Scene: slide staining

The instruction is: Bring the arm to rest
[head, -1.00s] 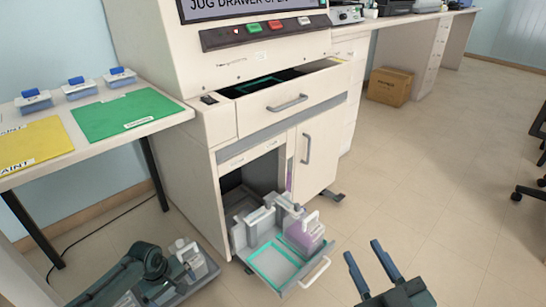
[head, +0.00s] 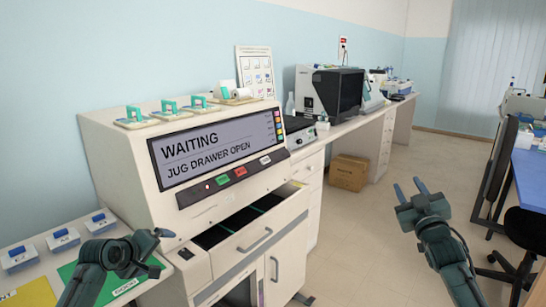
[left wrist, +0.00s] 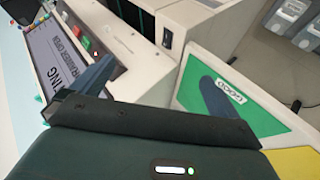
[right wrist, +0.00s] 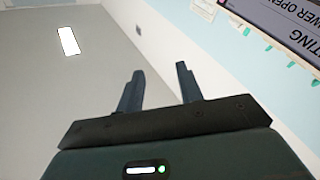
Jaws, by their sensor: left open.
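My left gripper (head: 160,252) is raised at the lower left of the head view, in front of the machine and over the green mat's side. Its two fingers are spread and empty, also in the left wrist view (left wrist: 150,88). My right gripper (head: 410,188) is raised over open floor at the right, fingers apart and pointing up. In the right wrist view its fingers (right wrist: 160,82) are apart with nothing between them.
The staining machine (head: 110,165) stands at left; its screen (head: 215,150) reads "WAITING, JUG DRAWER OPEN". Its upper drawer (head: 255,240) is partly open. The green mat (head: 125,285) lies on the left table. A cardboard box (head: 348,172) is under the bench. A chair (head: 515,245) stands right.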

